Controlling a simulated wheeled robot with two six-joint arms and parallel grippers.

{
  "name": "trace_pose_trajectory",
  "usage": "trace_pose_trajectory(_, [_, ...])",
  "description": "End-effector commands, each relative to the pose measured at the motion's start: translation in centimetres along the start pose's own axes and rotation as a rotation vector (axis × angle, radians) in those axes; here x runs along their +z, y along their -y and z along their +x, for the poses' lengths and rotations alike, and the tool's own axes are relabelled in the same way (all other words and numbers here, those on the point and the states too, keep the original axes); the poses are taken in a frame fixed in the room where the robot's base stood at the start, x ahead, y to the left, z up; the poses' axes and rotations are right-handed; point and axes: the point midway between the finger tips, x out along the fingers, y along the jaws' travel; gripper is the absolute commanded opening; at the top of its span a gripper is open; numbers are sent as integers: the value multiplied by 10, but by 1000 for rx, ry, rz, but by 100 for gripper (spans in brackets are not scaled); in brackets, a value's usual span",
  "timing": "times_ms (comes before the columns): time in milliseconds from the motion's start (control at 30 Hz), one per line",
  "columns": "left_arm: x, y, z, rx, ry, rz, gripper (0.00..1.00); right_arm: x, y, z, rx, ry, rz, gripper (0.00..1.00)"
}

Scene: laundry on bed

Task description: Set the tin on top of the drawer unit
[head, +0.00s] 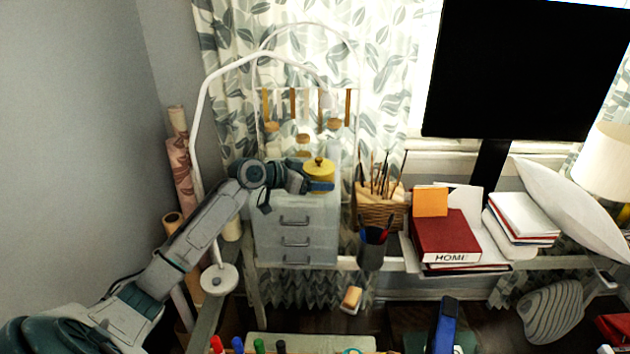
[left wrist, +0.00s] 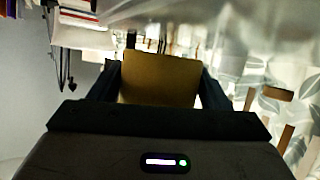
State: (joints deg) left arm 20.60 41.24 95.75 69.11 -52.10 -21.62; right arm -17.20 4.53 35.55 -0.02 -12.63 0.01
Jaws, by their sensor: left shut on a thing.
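The yellow tin (head: 319,169) has a round lid with a dark knob. My left gripper (head: 318,184) is shut on its sides, and the tin is upright. The tin also shows between the two fingers in the left wrist view (left wrist: 158,80). The pale drawer unit (head: 296,242) with several drawers stands just below the tin. The tin is at its top, toward the right; I cannot tell whether it touches the top surface. My right gripper is not in view.
A wicker basket (head: 380,210) with brushes stands right of the drawer unit, with a dark pen cup (head: 372,248) in front. Jars and hanging utensils are behind the tin. A white lamp arm (head: 200,100) arches on the left. Red books (head: 445,237) lie further right.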

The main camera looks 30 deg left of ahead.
Motion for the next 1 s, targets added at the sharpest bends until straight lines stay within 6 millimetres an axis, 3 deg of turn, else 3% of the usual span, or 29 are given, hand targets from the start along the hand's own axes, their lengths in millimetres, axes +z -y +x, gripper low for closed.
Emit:
trace_pose_trajectory(100, [10,0,4,1,-2,-1,35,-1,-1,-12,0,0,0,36])
trace_pose_trajectory(533, [20,1,8,-1,-4,2,35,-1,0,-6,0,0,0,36])
trace_pose_trajectory(567, [19,1,8,-1,-2,1,77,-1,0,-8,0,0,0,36])
trace_pose_trajectory(633, [19,1,8,-1,-2,1,91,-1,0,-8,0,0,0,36])
trace_pose_trajectory(1000, [15,1,6,-1,-2,1,93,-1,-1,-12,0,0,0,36])
